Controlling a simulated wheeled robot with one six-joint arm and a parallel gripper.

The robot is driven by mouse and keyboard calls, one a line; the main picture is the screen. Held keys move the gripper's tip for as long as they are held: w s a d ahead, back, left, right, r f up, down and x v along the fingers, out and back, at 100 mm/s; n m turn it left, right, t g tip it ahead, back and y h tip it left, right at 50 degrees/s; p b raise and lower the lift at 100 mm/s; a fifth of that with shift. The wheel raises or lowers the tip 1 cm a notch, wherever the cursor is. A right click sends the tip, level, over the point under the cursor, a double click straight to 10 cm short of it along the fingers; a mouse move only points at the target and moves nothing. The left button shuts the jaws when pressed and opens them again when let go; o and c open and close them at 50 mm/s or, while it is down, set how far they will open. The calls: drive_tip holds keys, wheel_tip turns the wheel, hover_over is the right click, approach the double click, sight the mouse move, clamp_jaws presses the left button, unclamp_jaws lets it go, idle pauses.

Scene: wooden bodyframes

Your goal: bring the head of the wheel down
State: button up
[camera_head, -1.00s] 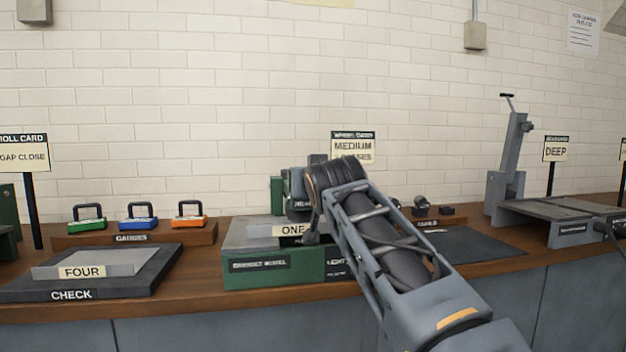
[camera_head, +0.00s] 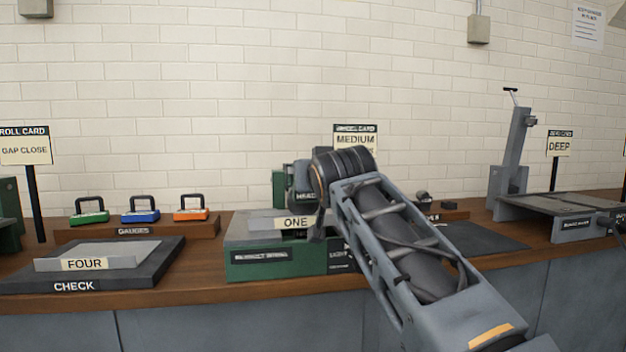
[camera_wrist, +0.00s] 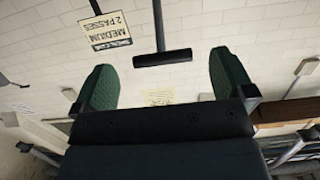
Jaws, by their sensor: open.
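The wheel machine has a green base (camera_head: 275,262) on the bench, with a grey plate marked ONE (camera_head: 265,222) on top. Its grey and green head (camera_head: 302,185) stands behind the plate, partly hidden by my arm. In the wrist view a black T-shaped bar handle (camera_wrist: 162,58) on a thin stem shows between my fingers. My gripper (camera_wrist: 163,72) is open, with a green pad on each side of the handle and a gap at both sides. I cannot tell the handle's depth relative to the pads. In the head view my arm hides the fingers.
A MEDIUM card (camera_head: 355,140) stands behind the machine; it also shows inverted in the wrist view (camera_wrist: 105,26). Left are a plate marked FOUR (camera_head: 85,264) on a dark CHECK slab (camera_head: 150,268) and a gauge rack (camera_head: 135,231). A grey lever machine (camera_head: 560,213) stands right.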

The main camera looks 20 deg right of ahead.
drive_tip(key=s+a+r+b, duration=0.1)
drive_tip(key=s, duration=1)
drive_tip(key=shift+a+b, duration=0.3)
drive_tip(key=shift+a, duration=0.1)
drive_tip(key=shift+r, duration=0.15)
